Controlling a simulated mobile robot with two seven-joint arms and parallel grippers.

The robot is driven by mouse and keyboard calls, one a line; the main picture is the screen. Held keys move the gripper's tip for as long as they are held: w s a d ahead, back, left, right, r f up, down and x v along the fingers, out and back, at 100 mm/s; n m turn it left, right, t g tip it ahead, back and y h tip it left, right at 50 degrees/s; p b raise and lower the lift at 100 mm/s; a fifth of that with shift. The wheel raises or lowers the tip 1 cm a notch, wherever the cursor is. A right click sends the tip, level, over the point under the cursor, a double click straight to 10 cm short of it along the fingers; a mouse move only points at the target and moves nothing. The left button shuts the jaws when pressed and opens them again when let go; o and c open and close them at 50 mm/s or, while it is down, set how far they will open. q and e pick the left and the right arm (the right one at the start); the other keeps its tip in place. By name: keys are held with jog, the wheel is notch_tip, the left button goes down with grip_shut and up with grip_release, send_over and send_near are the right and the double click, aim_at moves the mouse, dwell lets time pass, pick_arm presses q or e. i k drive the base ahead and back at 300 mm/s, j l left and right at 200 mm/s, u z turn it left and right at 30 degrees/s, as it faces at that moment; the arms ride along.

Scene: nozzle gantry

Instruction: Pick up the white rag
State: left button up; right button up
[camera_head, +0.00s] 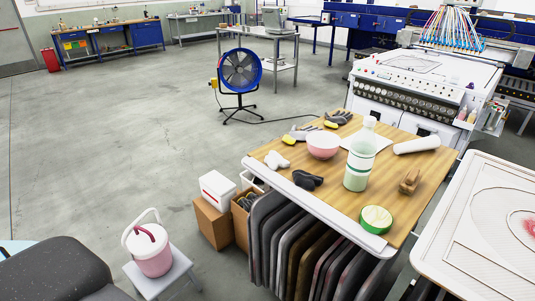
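A small crumpled white cloth, which looks like the white rag (277,160), lies on the left edge of the wooden-topped table (335,195). A dark crumpled cloth or glove (308,180) lies just to its right and nearer, apart from it. A pink bowl (323,146) stands farther right. Nothing covers the white rag. Neither of my grippers shows in the head view, so I cannot see what they hold.
The table also holds a tall translucent bottle (360,160), grey gloves (303,132), a white roll (417,145), a wooden piece (409,182) and a green-rimmed round item (376,219). Boxes (217,190) and a stool with a pink bucket (152,252) stand left. Open floor lies beyond.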

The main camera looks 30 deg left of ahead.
aim_at(274, 160)
jog(key=i+j, duration=0.1)
jog(key=j, duration=0.25)
jog(key=i+j, duration=0.1)
jog(key=j, duration=0.25)
jog(key=i+j, duration=0.15)
jog(key=j, duration=0.2)
jog(key=i+j, duration=0.1)
jog(key=j, duration=0.3)
jog(key=i+j, duration=0.1)
jog(key=j, duration=0.25)
